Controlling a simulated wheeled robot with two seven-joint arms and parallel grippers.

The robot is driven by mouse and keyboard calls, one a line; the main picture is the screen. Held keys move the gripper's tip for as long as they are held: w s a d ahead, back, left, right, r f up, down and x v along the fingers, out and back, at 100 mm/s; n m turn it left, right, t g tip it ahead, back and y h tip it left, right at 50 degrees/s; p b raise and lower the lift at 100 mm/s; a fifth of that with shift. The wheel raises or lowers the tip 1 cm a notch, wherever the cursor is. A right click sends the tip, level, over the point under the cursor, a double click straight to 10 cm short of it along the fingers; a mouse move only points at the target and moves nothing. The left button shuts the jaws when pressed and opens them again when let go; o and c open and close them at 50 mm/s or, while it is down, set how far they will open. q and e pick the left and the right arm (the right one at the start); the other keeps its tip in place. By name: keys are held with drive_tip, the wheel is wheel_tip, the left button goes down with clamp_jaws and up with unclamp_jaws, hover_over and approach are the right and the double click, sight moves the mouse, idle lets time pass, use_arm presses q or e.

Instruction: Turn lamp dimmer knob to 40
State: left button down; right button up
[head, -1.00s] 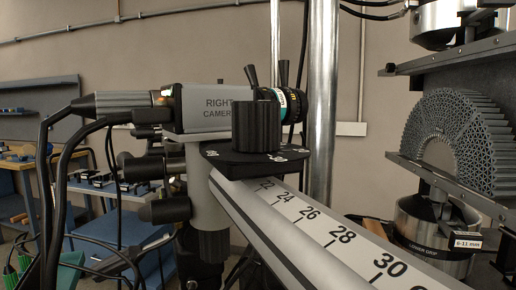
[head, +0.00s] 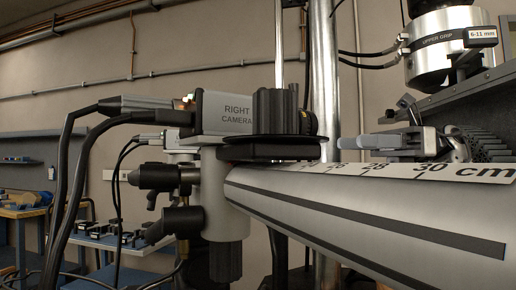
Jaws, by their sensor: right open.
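A ribbed black knob (head: 275,112), which looks like the dimmer knob, stands upright on a black dial plate (head: 270,150) above the grey scale beam. I see the plate nearly edge-on, so its marks and the knob's setting cannot be read. My right gripper (head: 382,124) is to the right of the knob, apart from it, beyond the beam. It is open, with grey fingers and nothing visible between them. The beam hides part of what is below it. My left gripper is not in view.
The grey beam (head: 380,205) with a centimetre scale crosses the right foreground. The camera labelled RIGHT CAMERA (head: 225,112) is just left of the knob, with black cables trailing left. A metal column (head: 325,70) rises behind. The upper grip (head: 440,50) hangs at top right.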

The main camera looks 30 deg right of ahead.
drive_tip(key=x, duration=1.6)
drive_tip(key=shift+d, duration=0.1)
clamp_jaws()
